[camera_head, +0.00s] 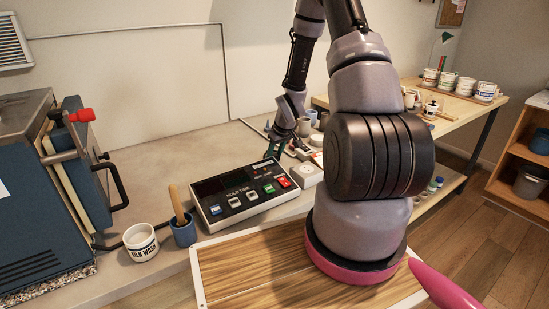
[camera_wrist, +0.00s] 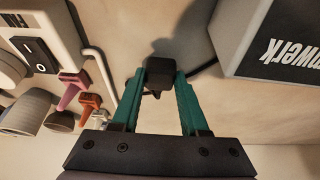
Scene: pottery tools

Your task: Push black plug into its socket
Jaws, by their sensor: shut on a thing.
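The black plug (camera_wrist: 160,74) is between the teal fingers of my gripper (camera_wrist: 159,82) in the wrist view. The fingers touch it on both sides, and a dark cable trails off to the right. A pale surface lies beyond the plug, with a dark shadow on it. In the head view my gripper (camera_head: 276,148) is small, just behind the control box, and the plug cannot be made out there. I cannot pick out the socket in either view.
The control box (camera_head: 243,194) with coloured buttons sits on the bench. In the wrist view, a grey lettered box (camera_wrist: 275,42) stands right, and a white switch unit (camera_wrist: 42,45) and several coloured tools (camera_wrist: 88,100) lie left. A white cup (camera_head: 141,243) and blue cup (camera_head: 184,232) stand front left.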

